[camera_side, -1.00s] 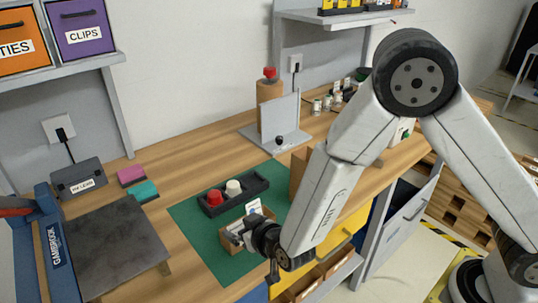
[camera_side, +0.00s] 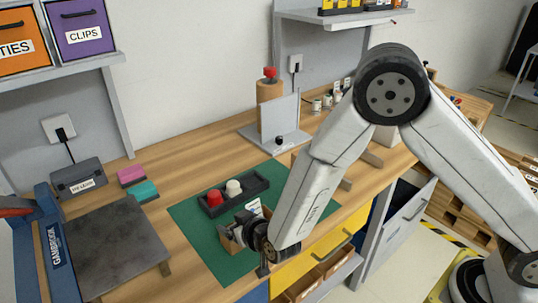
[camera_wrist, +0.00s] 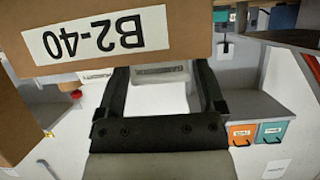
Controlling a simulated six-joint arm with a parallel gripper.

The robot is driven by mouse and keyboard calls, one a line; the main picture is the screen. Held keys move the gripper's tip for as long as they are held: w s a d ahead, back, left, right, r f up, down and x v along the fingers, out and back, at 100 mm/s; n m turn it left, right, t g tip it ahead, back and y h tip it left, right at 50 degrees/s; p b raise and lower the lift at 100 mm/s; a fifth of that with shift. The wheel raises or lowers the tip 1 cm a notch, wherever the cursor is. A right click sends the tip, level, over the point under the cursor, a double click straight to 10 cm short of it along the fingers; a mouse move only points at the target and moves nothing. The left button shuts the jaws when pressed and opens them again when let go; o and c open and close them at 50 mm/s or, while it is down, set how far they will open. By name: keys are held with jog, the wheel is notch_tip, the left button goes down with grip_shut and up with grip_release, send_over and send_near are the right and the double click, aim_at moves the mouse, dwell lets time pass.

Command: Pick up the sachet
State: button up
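A small white packet with dark print (camera_side: 254,207), which looks like the sachet, stands up out of a small cardboard box on the green mat (camera_side: 205,255) in the side view. My gripper (camera_side: 248,248) is right at this box, in front of it, and partly hides it. In the wrist view, my gripper (camera_wrist: 162,70) has its two dark fingers apart. A pale shape with faint print (camera_wrist: 160,74) shows between the fingertips; I cannot tell whether it is the sachet. The cardboard box (camera_wrist: 200,38) with an upside-down "B2-40" label fills the top of that view, close to the fingers.
A black tray (camera_side: 262,184) with red and white round pieces lies behind the box. A grey plate (camera_side: 110,235) on legs stands at left, with pink and teal blocks (camera_side: 144,191) behind it. A grey stand (camera_side: 279,138) is farther back. The mat's left part is clear.

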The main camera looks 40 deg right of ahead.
jog(key=c, duration=0.9)
jog(key=shift+r, duration=0.15)
jog(key=shift+r, duration=4.9)
